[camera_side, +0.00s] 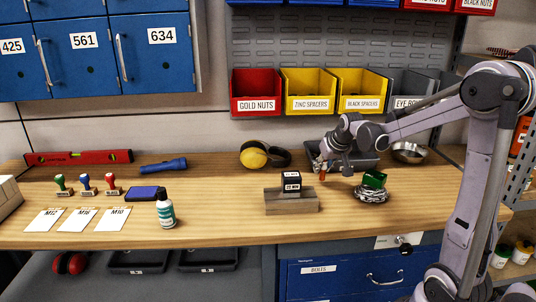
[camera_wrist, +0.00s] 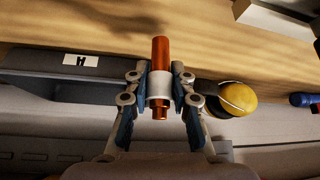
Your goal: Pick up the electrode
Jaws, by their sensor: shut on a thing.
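The electrode (camera_wrist: 160,52) is a copper-coloured rod with a pale collar around its middle. My gripper (camera_wrist: 160,88) is shut on it, with one finger on each side of the collar in the wrist view. The copper end points away from the palm. In the side view, my gripper (camera_side: 323,168) is above the back of the bench, and the small orange electrode (camera_side: 322,177) shows below its fingers. I cannot tell how far its tip is from the surface.
A dark tray (camera_side: 365,160) lies just behind my gripper. Yellow earmuffs (camera_side: 254,158) are to its left. A wooden block (camera_side: 291,207) with a black cube and a coiled item with a green piece (camera_side: 372,190) stand in front. Yellow bins (camera_side: 308,92) hang above.

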